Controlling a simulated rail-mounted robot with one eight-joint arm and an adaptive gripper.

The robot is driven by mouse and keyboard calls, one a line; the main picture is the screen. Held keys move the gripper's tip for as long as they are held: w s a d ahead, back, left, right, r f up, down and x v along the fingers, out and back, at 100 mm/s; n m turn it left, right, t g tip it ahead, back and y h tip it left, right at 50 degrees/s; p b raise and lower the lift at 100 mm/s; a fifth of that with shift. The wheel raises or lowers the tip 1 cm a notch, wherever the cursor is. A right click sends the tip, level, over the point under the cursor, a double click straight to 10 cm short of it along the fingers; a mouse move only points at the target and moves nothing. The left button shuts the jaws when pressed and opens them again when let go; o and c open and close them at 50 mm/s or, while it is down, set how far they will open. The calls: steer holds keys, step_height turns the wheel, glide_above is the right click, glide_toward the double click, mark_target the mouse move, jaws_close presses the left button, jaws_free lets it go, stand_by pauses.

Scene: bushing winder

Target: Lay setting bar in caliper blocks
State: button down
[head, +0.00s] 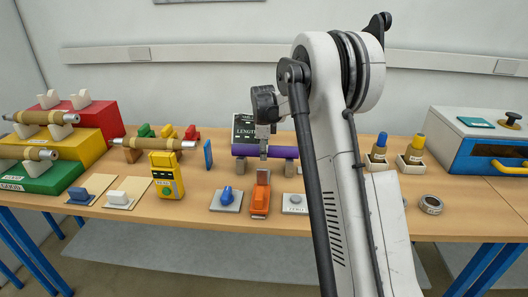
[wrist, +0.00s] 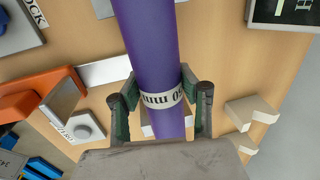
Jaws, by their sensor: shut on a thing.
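The setting bar is a purple cylinder (head: 283,152) lying level, left to right, in front of the LENGTH board in the head view. In the wrist view the bar (wrist: 148,45) runs up the picture between my fingers, with a white "mm" label around it. My gripper (wrist: 160,98) is shut on the bar near this label; in the head view it (head: 264,153) comes down from above.
An orange caliper (head: 261,195) stands in front of the bar, between a blue knob on a plate (head: 226,198) and a ZERO button plate (head: 295,203). The dark LENGTH board (head: 244,128) stands behind. A yellow device (head: 166,175) stands left. Some bench is hidden by my arm.

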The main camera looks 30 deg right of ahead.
steer(key=shift+f+b, duration=0.35)
steer(key=shift+f, duration=0.05)
stand_by(0.4)
steer(key=c, duration=1.1)
jaws_free()
steer(key=shift+o, duration=0.2)
steer(key=r, duration=0.4)
steer(key=s+r, duration=0.1)
steer(key=r, duration=0.3)
steer(key=a+r, duration=0.1)
steer(key=r, duration=0.3)
steer(key=shift+s, duration=0.3)
